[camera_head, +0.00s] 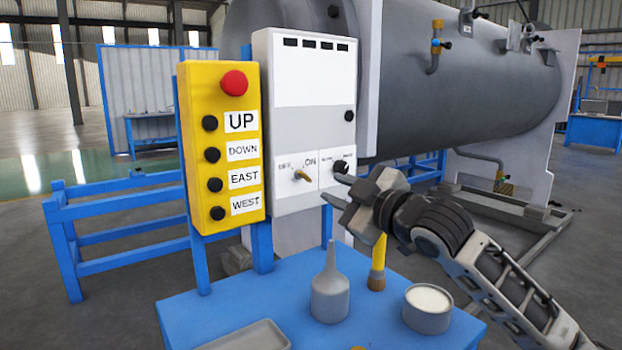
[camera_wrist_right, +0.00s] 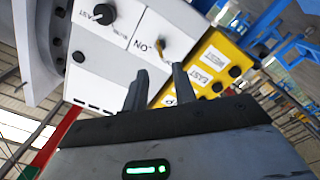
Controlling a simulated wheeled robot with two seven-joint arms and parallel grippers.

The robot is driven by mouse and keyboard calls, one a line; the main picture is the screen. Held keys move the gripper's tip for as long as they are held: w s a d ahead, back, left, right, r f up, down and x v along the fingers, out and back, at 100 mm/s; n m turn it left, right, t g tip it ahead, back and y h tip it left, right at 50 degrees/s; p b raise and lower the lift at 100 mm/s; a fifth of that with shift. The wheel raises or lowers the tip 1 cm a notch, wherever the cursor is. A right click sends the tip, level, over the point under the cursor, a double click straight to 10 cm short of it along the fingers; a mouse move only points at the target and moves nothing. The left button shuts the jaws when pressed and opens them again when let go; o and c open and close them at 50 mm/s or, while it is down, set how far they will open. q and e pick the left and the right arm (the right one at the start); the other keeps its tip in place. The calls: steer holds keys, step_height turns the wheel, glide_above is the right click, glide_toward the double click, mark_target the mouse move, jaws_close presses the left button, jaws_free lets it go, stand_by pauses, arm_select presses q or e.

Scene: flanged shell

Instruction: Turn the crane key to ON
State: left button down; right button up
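The brass crane key (camera_head: 302,175) sits in the lower left panel of a white control box (camera_head: 312,130), beside a label reading ON. It also shows in the right wrist view (camera_wrist_right: 167,47), where it is tilted and lies beyond the fingertips. My right gripper (camera_head: 331,188) is open and empty, just right of the key and in front of the box. In the right wrist view its two fingers (camera_wrist_right: 159,78) are apart and point toward the key, not touching it. The key's exact angle is hard to read. My left gripper is not in view.
A black knob (camera_head: 341,167) is right of the key. A yellow pendant (camera_head: 220,148) with a red button is left of the box. The blue table (camera_head: 280,290) below holds a grey bottle (camera_head: 330,290), a brush (camera_head: 377,265), a cup (camera_head: 427,309) and a tray (camera_head: 245,336).

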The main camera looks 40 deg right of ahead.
mark_target(308, 178)
steer(key=shift+w+d+p, duration=0.25)
steer(key=shift+w+p, duration=0.05)
steer(key=shift+w, duration=1.75)
steer(key=shift+w+d+p, duration=0.2)
steer(key=shift+w+p, duration=0.1)
steer(key=shift+w, duration=1.75)
steer(key=shift+c, duration=0.4)
jaws_close()
